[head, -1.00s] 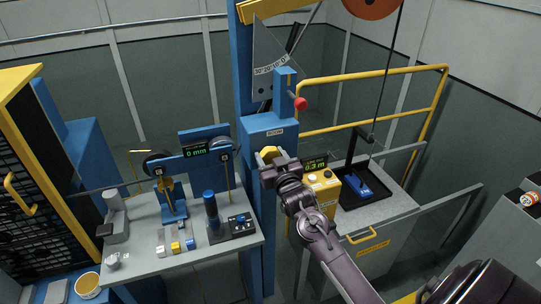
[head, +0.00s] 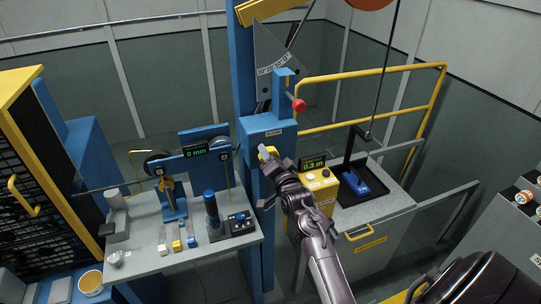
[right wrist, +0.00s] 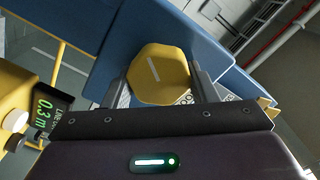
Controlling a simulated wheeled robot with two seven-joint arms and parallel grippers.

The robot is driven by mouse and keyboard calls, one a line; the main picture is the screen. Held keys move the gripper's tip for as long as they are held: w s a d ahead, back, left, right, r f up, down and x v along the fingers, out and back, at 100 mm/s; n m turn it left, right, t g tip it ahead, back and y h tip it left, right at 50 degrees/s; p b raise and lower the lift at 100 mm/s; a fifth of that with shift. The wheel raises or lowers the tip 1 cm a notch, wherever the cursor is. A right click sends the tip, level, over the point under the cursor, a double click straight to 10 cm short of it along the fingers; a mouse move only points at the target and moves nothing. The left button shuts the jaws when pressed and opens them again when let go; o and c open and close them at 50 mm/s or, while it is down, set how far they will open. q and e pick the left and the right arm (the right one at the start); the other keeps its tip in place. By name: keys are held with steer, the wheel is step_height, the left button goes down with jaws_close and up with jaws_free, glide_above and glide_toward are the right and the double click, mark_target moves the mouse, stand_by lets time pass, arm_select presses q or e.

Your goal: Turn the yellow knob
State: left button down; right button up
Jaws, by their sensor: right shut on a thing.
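The yellow knob (head: 268,152) is on the front of the blue boom post, partly hidden by my right gripper in the head view. In the right wrist view the knob (right wrist: 162,76) is a yellow many-sided cap with a slanted white line on its face. My right gripper (head: 265,160) is shut on it, tilted in the head view. In the right wrist view its two fingers (right wrist: 160,88) lie on either side of the knob. My left gripper is not in view.
A yellow box with a green 0.3 m display (head: 313,163) stands just right of the knob. A red-knobbed lever (head: 298,105) sits above it. A grey bench (head: 150,257) with small items is at the left. A yellow rail (head: 375,80) is behind.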

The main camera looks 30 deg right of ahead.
steer(key=shift+m+p, duration=0.45)
steer(key=shift+m, duration=1.85)
steer(key=o, duration=1)
steer(key=shift+s+f, duration=0.1)
steer(key=shift+f, duration=0.05)
